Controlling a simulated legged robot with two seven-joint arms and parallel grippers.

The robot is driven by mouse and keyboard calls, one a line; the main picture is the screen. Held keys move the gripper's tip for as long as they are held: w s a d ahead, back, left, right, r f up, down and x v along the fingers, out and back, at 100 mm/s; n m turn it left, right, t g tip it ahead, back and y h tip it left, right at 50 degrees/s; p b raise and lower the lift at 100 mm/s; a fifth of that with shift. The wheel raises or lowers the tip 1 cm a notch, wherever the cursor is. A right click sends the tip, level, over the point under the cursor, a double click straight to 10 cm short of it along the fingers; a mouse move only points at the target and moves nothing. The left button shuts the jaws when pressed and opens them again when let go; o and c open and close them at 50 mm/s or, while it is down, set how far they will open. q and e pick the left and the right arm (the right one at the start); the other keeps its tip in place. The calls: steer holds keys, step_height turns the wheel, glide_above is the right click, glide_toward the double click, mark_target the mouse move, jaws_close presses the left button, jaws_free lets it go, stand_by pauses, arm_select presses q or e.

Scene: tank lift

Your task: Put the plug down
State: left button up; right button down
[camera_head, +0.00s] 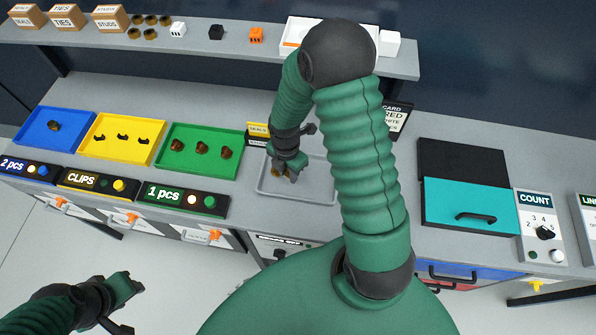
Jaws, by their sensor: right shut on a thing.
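My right gripper (287,172) is shut over the grey tray (312,201) in the middle of the bench. A small brownish thing, which I take to be the plug (292,178), shows at its fingertips. The fingers hide most of it, and I cannot tell whether it touches the tray floor. My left gripper (136,289) is low at the left, away from the bench and over the floor. Its fingertips are too small to tell whether they are open.
Blue (37,143), yellow (100,151) and green (185,167) trays with small parts stand left of the grey tray. A teal panel with a handle (455,197) and a COUNT dial box (532,208) are at the right. A shelf (215,44) runs behind. My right arm hides the middle.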

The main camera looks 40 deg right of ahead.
mark_target(297, 182)
steer(key=shift+d+f, duration=0.15)
steer(key=shift+d, duration=0.45)
steer(key=shift+d+f, duration=0.15)
steer(key=shift+d, duration=0.45)
steer(key=f, duration=0.1)
steer(key=f+p, duration=0.1)
steer(key=s+f, duration=0.1)
steer(key=shift+d, duration=0.25)
steer(key=shift+f, duration=0.15)
steer(key=shift+w+f, duration=0.15)
steer(key=shift+f, duration=0.1)
steer(key=shift+a+f, duration=0.1)
steer(key=c, duration=1.3)
jaws_free()
steer(key=shift+s+a, duration=0.1)
steer(key=shift+s, duration=0.2)
steer(key=shift+o, duration=0.9)
steer(key=shift+a+f, duration=0.1)
step_height(297, 182, up, 12)
steer(key=s+a+r+m+t, duration=0.1)
steer(key=a+r+m, duration=0.2)
steer(key=m, duration=0.7)
steer(key=s+a+r+m+t, duration=0.1)
steer(key=s+a+r+m, duration=0.1)
steer(key=a+m, duration=0.6)
steer(key=shift+a+r+m+t+b, duration=0.25)
steer(key=shift+r+m+t+b, duration=0.1)
steer(key=shift+r+m, duration=0.45)
